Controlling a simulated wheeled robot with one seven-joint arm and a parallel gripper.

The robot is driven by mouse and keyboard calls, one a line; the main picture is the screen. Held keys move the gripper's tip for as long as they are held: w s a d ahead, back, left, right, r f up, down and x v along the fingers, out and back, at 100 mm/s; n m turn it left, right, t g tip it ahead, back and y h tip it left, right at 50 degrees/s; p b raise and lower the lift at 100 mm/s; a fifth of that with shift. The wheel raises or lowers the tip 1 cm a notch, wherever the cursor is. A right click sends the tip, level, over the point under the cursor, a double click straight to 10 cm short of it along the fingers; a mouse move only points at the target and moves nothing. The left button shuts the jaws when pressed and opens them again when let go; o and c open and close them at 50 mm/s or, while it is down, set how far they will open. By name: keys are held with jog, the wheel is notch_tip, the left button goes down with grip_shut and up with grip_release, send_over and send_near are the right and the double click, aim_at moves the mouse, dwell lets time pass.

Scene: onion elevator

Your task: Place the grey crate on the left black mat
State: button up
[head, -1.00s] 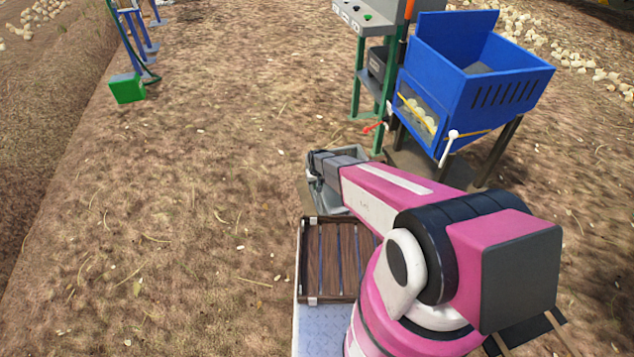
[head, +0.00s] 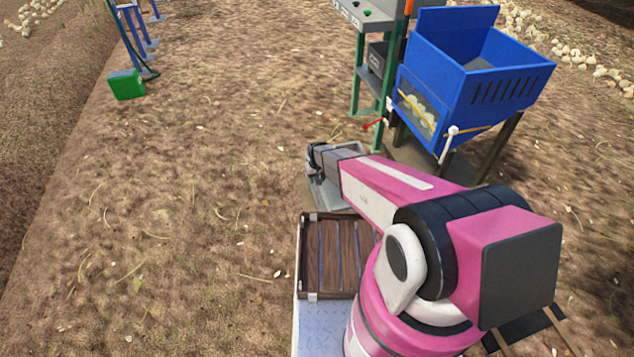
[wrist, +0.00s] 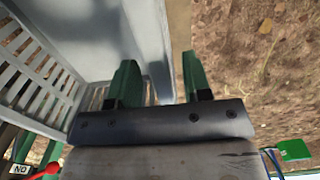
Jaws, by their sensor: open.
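The grey crate (head: 327,194) stands low in the middle of the head view, just beyond the wooden slatted crate, partly hidden by my arm. In the wrist view its grey wall (wrist: 95,35) and a slatted side (wrist: 35,75) fill the left. My gripper (head: 313,160) is at the crate's far left part in the head view. In the wrist view my gripper (wrist: 158,80) is open, its two green fingers apart, with the grey crate's edge between them. I cannot tell whether they touch it. I cannot clearly identify the left black mat.
A wooden slatted crate (head: 307,255) sits on a pale metal deck (head: 318,330). A blue hopper (head: 490,95) on legs and a green-legged control stand (head: 357,75) are close by at right. A green box (head: 126,84) lies far left. The ground at left is mostly clear.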

notch_tip(320, 180, up, 10)
jog(key=shift+f, duration=0.2)
jog(key=s+d+r+m, duration=0.1)
jog(key=s+d+r, duration=0.8)
jog(key=r, duration=0.2)
jog(key=s+d+r+m, duration=0.2)
jog(key=s+d+r, duration=0.7)
jog(key=r, duration=0.3)
jog(key=shift+s+d, duration=0.3)
jog(key=shift+d, duration=0.25)
jog(key=shift+f, duration=0.1)
